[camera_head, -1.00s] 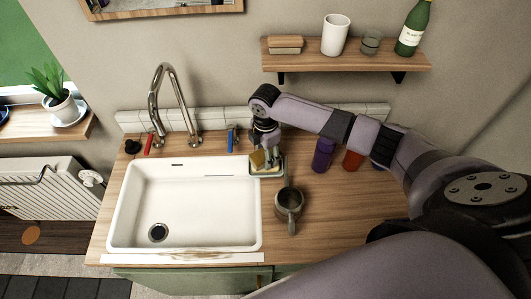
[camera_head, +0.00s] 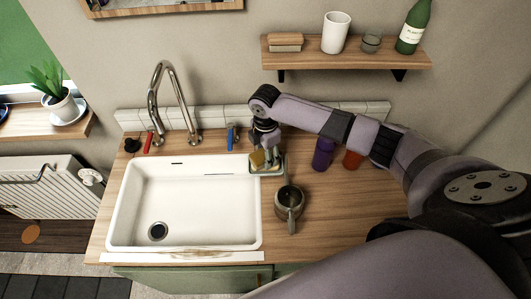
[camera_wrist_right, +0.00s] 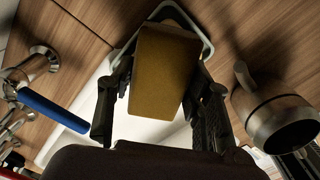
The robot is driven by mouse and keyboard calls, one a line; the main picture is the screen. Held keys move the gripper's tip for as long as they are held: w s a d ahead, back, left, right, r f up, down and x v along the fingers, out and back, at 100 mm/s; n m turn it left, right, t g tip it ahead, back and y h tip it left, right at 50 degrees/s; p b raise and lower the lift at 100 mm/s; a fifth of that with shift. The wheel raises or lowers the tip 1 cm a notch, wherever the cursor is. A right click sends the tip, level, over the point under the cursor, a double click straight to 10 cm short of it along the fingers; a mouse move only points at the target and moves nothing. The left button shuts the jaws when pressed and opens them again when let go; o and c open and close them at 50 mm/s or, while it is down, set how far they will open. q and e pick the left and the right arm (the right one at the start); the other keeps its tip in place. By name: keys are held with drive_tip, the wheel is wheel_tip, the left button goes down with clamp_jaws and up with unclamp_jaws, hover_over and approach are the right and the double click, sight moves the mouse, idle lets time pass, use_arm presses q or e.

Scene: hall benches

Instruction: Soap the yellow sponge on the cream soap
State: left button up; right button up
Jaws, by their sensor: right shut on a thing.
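My right gripper (camera_head: 264,152) is shut on the yellow sponge (camera_head: 257,158), above the soap dish (camera_head: 282,169) at the sink's back right corner. In the right wrist view the sponge (camera_wrist_right: 165,72) fills the space between the two fingers (camera_wrist_right: 160,105). The pale dish rim (camera_wrist_right: 208,45) shows beyond it. The cream soap (camera_head: 270,167) shows only as a small pale patch in the dish, mostly hidden by sponge and gripper. I cannot tell whether sponge and soap touch. My left gripper is not in view.
A metal mug (camera_head: 289,201) stands close in front of the dish. The white sink (camera_head: 190,200) is empty. The front right counter (camera_head: 340,205) is clear.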

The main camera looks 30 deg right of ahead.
sight(262, 154)
drive_tip(key=shift+s+f, duration=0.1)
idle(1.3)
wheel_tip(262, 154, up, 7)
drive_tip(key=p, duration=0.7)
drive_tip(key=shift+a, duration=0.1)
idle(0.7)
drive_tip(key=shift+w+a+r+m+b, duration=0.2)
drive_tip(key=shift+a+r+m+b, duration=0.2)
drive_tip(key=shift+m+b, duration=0.15)
drive_tip(key=s+a+r+m+b, duration=0.2)
drive_tip(key=s+m+b, duration=0.4)
drive_tip(key=m, duration=0.3)
drive_tip(key=s+a+r+m+b, duration=0.3)
drive_tip(key=s+r+m+b, duration=0.1)
drive_tip(key=s+m+b, duration=0.3)
drive_tip(key=shift+s+a+r+m, duration=0.15)
drive_tip(key=shift+s+r+m, duration=0.15)
drive_tip(key=shift+s+m, duration=0.5)
